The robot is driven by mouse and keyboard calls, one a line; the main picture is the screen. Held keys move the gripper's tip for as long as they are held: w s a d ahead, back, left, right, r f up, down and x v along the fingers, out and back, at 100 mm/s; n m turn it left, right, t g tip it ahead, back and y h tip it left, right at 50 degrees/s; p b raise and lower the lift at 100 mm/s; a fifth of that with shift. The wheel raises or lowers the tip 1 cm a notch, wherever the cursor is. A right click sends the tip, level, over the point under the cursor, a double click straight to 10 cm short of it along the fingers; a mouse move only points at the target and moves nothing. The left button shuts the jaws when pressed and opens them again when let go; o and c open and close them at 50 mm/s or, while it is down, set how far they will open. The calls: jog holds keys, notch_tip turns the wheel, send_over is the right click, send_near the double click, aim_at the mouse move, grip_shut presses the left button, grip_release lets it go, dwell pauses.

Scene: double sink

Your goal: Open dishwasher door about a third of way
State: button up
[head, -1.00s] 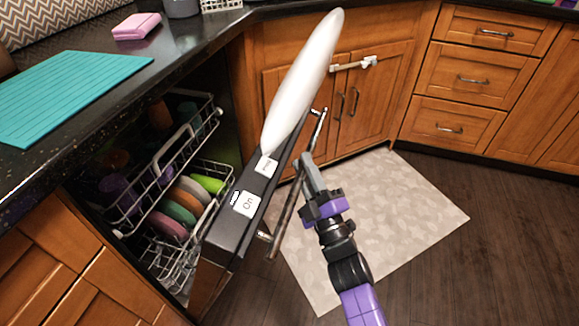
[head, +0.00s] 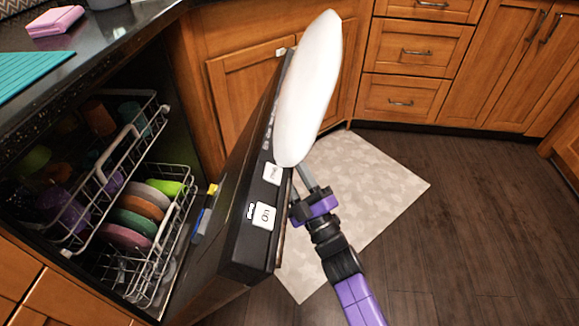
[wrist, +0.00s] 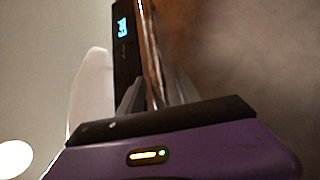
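The dishwasher door (head: 238,205) is tilted partly open, its control edge with an "On" label facing up in the head view. The dishwasher's open inside shows to its left. My gripper (head: 302,172) is at the outer side of the door, to the right of its top edge. In the wrist view the door handle (wrist: 152,60) runs between my two fingers (wrist: 155,92), which look closed on it. The handle and fingertips are mostly hidden in the head view.
A long white thing (head: 308,90) rises over the far end of the door. Racks with coloured dishes (head: 125,225) fill the dishwasher. Wooden cabinets (head: 240,95) stand behind. A pale mat (head: 375,185) and dark floor (head: 455,240) lie clear to the right.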

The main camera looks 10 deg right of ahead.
jog(key=p+v, duration=0.1)
jog(key=v, duration=0.6)
jog(key=shift+s+f, duration=0.25)
jog(key=shift+s, duration=0.05)
dwell(0.3)
